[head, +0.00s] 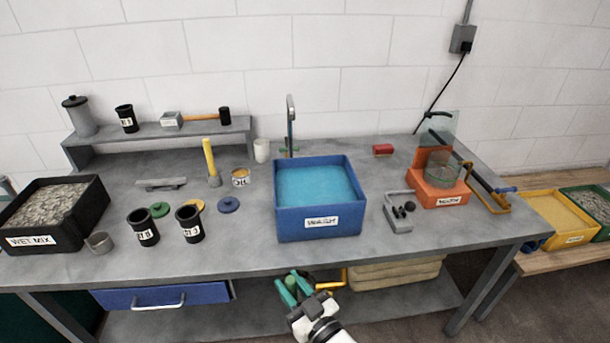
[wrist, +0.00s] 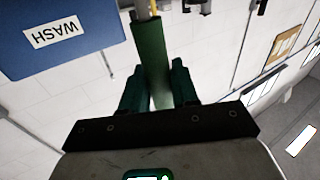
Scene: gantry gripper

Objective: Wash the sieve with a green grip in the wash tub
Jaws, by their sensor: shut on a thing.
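My gripper (head: 294,287) is at the bottom middle of the head view, in front of the bench and below its top. In the wrist view its two green fingers (wrist: 158,85) are shut on a long green grip (wrist: 150,50). This looks like the grip of the sieve; I cannot make out its mesh, and a small yellow piece shows at the grip's far end. The blue wash tub (head: 319,223), labelled WASH and filled with blue water, stands on the bench. Its labelled side also shows in the wrist view (wrist: 75,55), at upper left.
The grey bench's front edge (head: 250,272) lies between gripper and tub. A tap (head: 290,125) rises behind the tub. An orange box (head: 438,188) and grey caddy (head: 398,222) stand right; black cups (head: 190,226) left. A blue drawer (head: 165,297) and shelf are below.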

